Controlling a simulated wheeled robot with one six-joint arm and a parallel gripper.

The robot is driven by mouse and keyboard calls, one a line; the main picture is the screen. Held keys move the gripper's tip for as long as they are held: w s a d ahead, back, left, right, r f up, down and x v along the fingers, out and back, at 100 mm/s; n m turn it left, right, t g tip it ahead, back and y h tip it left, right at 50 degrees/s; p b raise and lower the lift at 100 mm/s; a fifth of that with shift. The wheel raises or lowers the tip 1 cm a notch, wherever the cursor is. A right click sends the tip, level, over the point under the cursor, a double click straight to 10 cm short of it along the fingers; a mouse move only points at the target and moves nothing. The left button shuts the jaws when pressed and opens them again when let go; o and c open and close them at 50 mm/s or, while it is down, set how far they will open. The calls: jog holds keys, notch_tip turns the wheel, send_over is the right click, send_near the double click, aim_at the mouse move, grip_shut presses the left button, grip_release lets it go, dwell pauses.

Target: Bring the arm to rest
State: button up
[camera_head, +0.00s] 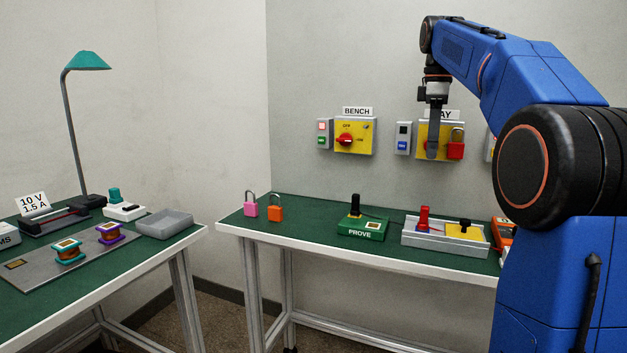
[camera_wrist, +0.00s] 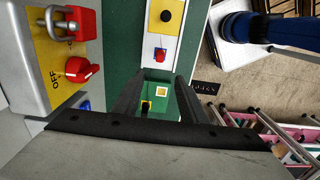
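My gripper (camera_head: 433,152) hangs fingers-down in front of the right-hand yellow switch box (camera_head: 423,128) on the back wall, hiding part of it and of its sign. In the wrist view its two dark fingers (camera_wrist: 158,88) stand apart with nothing between them; the green bench shows through the gap. That view has the yellow box (camera_wrist: 45,55) to the left of the fingers, with a red knob (camera_wrist: 80,70) near the word OFF. A red padlock (camera_head: 456,150) hangs at this box, its shackle through a metal part. My arm is raised and bent over the bench.
Below is a green bench (camera_head: 320,222) with pink (camera_head: 250,209) and orange (camera_head: 275,213) padlocks, a green PROVE box (camera_head: 362,230) and a grey tray (camera_head: 420,243). The BENCH switch box (camera_head: 354,136) is further left. A second table (camera_head: 130,262) holds a lamp and coils.

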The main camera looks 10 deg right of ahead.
jog(key=s+a+f+m+t, duration=0.1)
jog(key=s+a+f+m, duration=0.2)
jog(key=s+f, duration=0.7)
jog(key=s+a+f+m+t, duration=0.2)
jog(key=s+a+f+m, duration=0.2)
jog(key=s+a+f, duration=0.3)
jog(key=s+a+f+m+t, duration=0.1)
jog(key=s+a+f+m, duration=0.3)
jog(key=s+f, duration=0.9)
notch_tip(320, 180, down, 5)
jog(key=shift+a+f+t, duration=0.2)
jog(key=shift+a+t, duration=0.2)
jog(key=shift+a, duration=0.5)
jog(key=shift+s, duration=0.1)
